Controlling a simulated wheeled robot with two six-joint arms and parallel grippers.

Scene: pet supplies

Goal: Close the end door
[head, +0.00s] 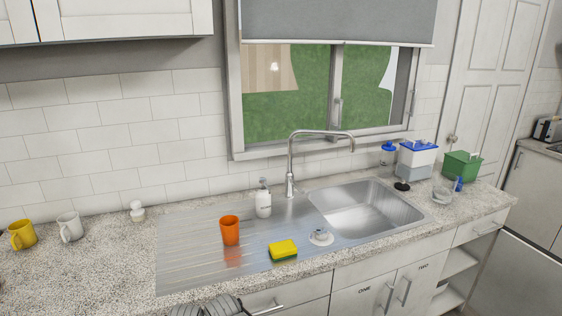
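At the right end of the counter, below a drawer, a cabinet opening (456,266) shows white shelves inside, uncovered. A large plain white panel (515,285) with a dark top edge stands to its right, cut off by the picture's edge. It may be the end door swung open, but I cannot tell for sure. Two cabinet doors left of the opening are marked ONE (360,296) and TWO (420,279), with upright bar handles; both look shut. Neither of my grippers is clearly in view.
The speckled counter (100,265) holds a steel sink (365,208), orange cup (230,230), yellow sponge (283,250), two mugs, a soap bottle and a green bin (461,166). A grey ribbed shape (208,306) at the bottom edge is unclear. A panelled room door (490,80) stands behind.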

